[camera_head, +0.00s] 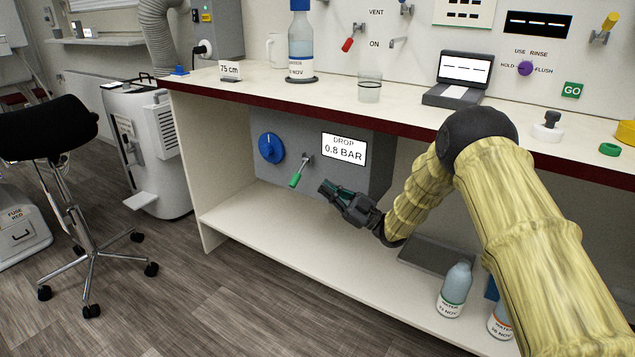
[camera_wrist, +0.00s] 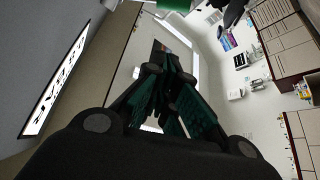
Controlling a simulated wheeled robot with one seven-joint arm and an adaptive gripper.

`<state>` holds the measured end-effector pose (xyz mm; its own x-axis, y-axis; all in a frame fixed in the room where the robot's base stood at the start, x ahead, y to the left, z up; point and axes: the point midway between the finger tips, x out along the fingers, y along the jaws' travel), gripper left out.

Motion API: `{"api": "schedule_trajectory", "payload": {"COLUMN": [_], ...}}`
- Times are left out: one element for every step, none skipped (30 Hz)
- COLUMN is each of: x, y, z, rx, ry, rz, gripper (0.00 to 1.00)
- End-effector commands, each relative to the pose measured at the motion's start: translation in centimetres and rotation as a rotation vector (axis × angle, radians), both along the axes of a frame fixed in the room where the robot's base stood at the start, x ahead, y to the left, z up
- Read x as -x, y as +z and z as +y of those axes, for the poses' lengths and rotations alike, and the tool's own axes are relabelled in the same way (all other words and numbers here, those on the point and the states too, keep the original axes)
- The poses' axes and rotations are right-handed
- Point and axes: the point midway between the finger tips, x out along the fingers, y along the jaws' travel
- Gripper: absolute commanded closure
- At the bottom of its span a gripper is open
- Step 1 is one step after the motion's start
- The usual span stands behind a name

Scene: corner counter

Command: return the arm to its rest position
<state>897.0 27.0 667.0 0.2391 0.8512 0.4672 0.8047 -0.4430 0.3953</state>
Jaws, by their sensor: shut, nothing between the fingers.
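My gripper (camera_head: 338,192) is under the counter, above the lower shelf, in front of the grey panel (camera_head: 262,175). Its fingers are shut and hold nothing. In the wrist view the green-padded fingers of my gripper (camera_wrist: 172,75) meet in the middle. My yellow-sleeved arm reaches in from the right side of the head view, bending at a dark joint over the counter edge. A green-handled lever (camera_head: 297,177) on the panel is just left of the fingertips and looks apart from them. The green handle also shows at the top of the wrist view (camera_wrist: 175,5).
The counter's dark red front edge (camera_head: 290,106) runs above my gripper. A blue knob (camera_head: 270,147) and a "DROP 0.8 BAR" sign (camera_head: 344,149) are on the panel. Bottles (camera_head: 455,290) stand on the shelf (camera_head: 290,230) below my arm. A black stool (camera_head: 45,130) stands left on open floor.

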Motion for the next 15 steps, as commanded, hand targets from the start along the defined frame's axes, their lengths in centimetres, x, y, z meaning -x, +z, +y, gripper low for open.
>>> {"api": "schedule_trajectory", "payload": {"x": [0.04,0.05,0.08,0.09,0.09,0.10,0.10,0.10,0.10,0.10,0.10,0.09,0.10,0.11,0.13], "y": [-0.03,-0.07,-0.12,-0.14,-0.16,-0.17,-0.18,-0.19,-0.18,-0.18,-0.19,-0.19,-0.22,-0.33,-0.65], "z": [-0.23,-0.32,-0.41,-0.45,-0.46,-0.47,-0.47,-0.47,-0.46,-0.46,-0.46,-0.45,-0.45,-0.47,-0.52], "rx": [0.000,0.000,-0.001,-0.001,-0.001,-0.001,-0.001,-0.001,-0.001,-0.001,-0.001,-0.001,-0.001,0.000,0.003], "ry": [0.000,0.000,0.000,0.000,0.000,0.000,0.000,0.000,0.000,0.000,0.000,0.000,-0.001,-0.003,-0.009], "rz": [0.000,0.000,0.000,0.000,0.000,0.000,0.000,0.000,0.000,0.000,0.000,0.000,0.000,0.004,0.013], "gripper": [1.00,1.00,1.00,1.00,1.00,1.00,1.00,1.00,1.00,1.00,1.00,1.00,1.00,1.00,1.00]}}
